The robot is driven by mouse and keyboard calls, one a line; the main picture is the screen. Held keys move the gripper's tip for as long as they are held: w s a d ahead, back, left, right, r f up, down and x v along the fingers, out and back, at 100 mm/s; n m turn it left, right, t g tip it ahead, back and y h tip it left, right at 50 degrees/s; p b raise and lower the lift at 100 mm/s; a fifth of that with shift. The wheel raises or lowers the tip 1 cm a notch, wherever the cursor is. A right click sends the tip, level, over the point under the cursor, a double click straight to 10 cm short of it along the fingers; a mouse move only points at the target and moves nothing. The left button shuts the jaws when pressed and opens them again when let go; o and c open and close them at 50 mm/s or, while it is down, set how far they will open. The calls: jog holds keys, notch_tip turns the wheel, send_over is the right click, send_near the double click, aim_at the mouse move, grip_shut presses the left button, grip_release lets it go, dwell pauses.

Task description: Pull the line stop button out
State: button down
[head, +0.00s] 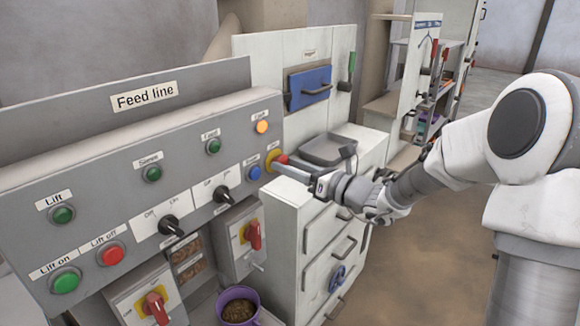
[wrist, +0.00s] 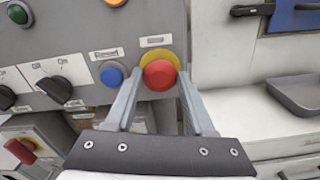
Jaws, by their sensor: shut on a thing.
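The line stop button (head: 281,158) is a red mushroom head on a yellow collar, at the lower right end of the grey Feed line panel. In the wrist view the red head (wrist: 160,74) sits between the two fingers, with the yellow collar behind it. My gripper (wrist: 159,84) is shut on the button, one finger on each side. In the head view my gripper (head: 284,167) reaches the button from the right, and its fingers partly cover it. I cannot tell how far out the head stands.
A blue button (wrist: 112,74) sits just left of the gripper, and an orange light (head: 262,127) above. Black selector knobs (head: 222,195) and red-yellow rotary switches (head: 253,234) are further left and below. A grey tray (head: 322,150) lies on the white cabinet at right.

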jog(key=shift+s+d, duration=0.35)
jog(key=shift+d, duration=0.15)
jog(key=shift+c, duration=1.2)
grip_release()
jog(key=v, duration=1.7)
jog(key=shift+s+d, duration=0.2)
jog(key=shift+s, duration=0.05)
